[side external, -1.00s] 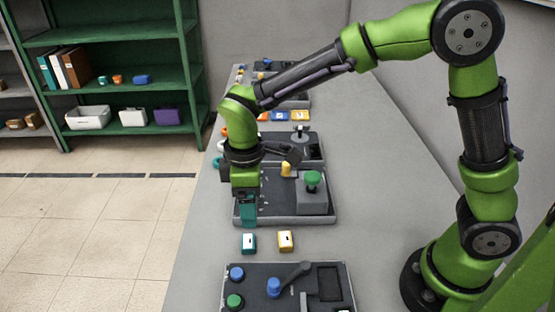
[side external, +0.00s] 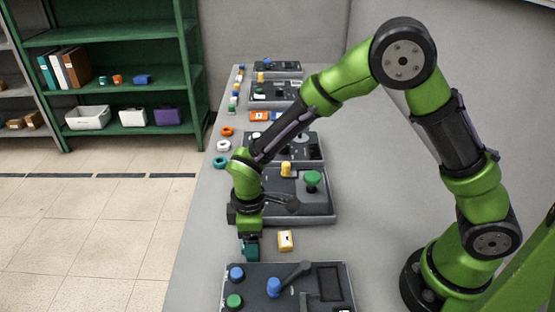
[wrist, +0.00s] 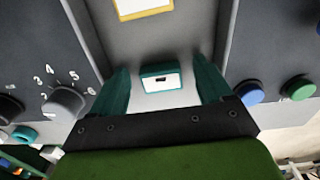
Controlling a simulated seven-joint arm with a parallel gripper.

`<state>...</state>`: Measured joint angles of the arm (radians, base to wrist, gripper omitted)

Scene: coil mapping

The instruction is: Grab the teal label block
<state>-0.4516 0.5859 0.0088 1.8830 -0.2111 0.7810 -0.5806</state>
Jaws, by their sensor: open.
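The teal label block (wrist: 160,80) has a white face with a small dark mark and lies on the grey table. In the wrist view it sits between the two teal fingers of my gripper (wrist: 160,92), with a gap on each side. My gripper is open. In the side view my gripper (side external: 250,254) is low over the table where the block was seen, and it hides the block there.
A yellow label block (side external: 286,240) lies just right of my gripper. A panel with blue and green knobs (side external: 330,272) stands in front. Another panel (side external: 318,218) with a green button stands behind.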

